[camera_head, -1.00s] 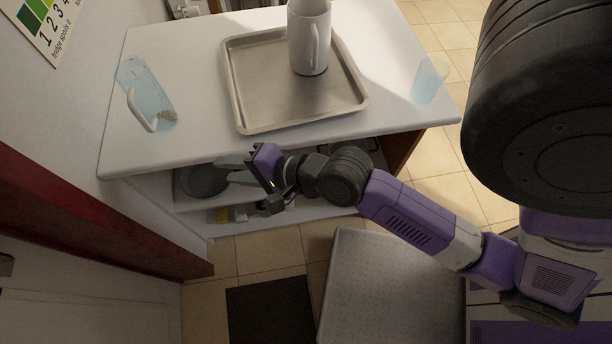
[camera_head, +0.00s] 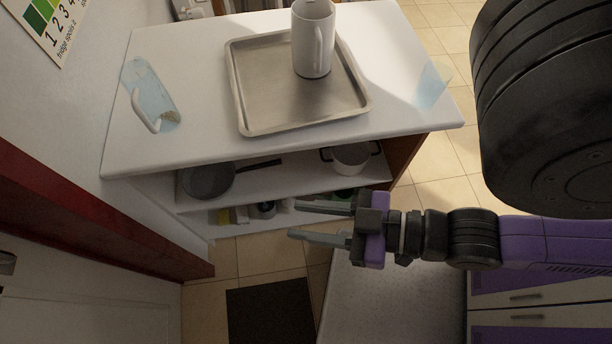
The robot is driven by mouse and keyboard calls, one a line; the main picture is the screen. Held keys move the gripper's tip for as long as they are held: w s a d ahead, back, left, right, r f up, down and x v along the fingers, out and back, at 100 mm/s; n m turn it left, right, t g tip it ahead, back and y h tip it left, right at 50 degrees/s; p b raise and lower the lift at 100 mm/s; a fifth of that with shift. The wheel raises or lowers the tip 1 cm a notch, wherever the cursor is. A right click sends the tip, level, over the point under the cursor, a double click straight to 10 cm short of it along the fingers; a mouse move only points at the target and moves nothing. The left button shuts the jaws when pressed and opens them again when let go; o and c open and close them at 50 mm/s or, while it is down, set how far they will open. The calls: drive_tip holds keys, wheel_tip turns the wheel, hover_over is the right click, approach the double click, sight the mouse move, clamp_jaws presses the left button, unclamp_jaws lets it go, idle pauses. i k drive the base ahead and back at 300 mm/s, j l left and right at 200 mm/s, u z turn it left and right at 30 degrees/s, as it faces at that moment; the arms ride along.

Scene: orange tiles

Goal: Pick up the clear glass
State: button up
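A clear, bluish glass (camera_head: 433,86) stands near the right edge of the white table top (camera_head: 200,60). A second clear, bluish vessel with a white handle, like a jug (camera_head: 153,92), stands at the table's left side. My gripper (camera_head: 295,221) is in front of the table, lower in the picture than its top, with its fingers pointing left. The two fingers are apart with nothing between them. My gripper is well away from both clear vessels.
A metal tray (camera_head: 243,110) lies mid-table with a white mug (camera_head: 313,40) on it. Below, shelves hold a dark pan (camera_head: 208,180) and a white pot (camera_head: 351,158). A grey surface (camera_head: 385,305) lies below my arm. A wall borders the left.

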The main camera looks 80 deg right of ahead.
sight(435, 75)
drive_tip(key=k, duration=0.4)
drive_tip(key=k+z, duration=0.1)
drive_tip(key=z, duration=0.65)
drive_tip(key=k+l+z, duration=0.1)
drive_tip(key=z, duration=0.3)
drive_tip(key=j+z, duration=0.6)
drive_tip(key=k+l, duration=0.05)
